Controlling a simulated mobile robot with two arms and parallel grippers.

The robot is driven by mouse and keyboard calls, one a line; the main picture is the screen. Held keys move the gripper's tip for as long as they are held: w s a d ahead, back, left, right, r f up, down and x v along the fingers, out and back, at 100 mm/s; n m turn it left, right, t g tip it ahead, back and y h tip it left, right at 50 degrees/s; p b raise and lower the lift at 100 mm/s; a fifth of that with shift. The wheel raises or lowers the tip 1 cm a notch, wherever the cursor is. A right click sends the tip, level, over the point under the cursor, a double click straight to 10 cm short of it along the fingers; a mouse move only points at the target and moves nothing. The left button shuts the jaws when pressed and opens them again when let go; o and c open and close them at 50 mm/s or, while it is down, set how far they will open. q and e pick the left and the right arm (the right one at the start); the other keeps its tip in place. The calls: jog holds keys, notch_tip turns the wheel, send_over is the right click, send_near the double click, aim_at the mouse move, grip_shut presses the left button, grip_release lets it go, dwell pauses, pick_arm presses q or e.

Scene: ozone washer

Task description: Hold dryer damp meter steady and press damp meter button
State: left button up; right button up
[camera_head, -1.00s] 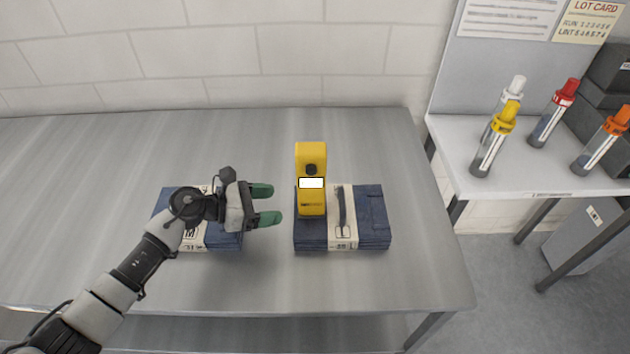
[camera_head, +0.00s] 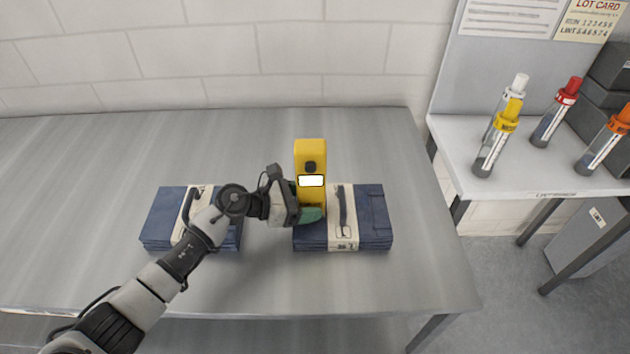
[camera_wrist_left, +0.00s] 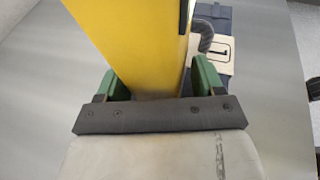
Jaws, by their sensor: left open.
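The yellow damp meter (camera_head: 311,160) stands upright on the left part of the right stack of folded jeans (camera_head: 372,217). It has a dark round button (camera_head: 310,167) above a lit white display (camera_head: 311,181). My left gripper (camera_head: 302,203) is at its lower body, coming from the left, with a green finger in front of it. In the left wrist view the meter (camera_wrist_left: 135,45) stands between the two green fingers (camera_wrist_left: 158,82), which are open around it. Whether they touch it I cannot tell. My right gripper is not in view.
Another stack of folded jeans (camera_head: 163,215) lies to the left, partly behind my left arm. A side table (camera_head: 540,180) at the right bears several capped tubes (camera_head: 497,140). The steel table (camera_head: 90,165) is clear at the back and far left.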

pick_arm(q)
jog(key=shift+c, duration=0.3)
jog(key=c, duration=0.6)
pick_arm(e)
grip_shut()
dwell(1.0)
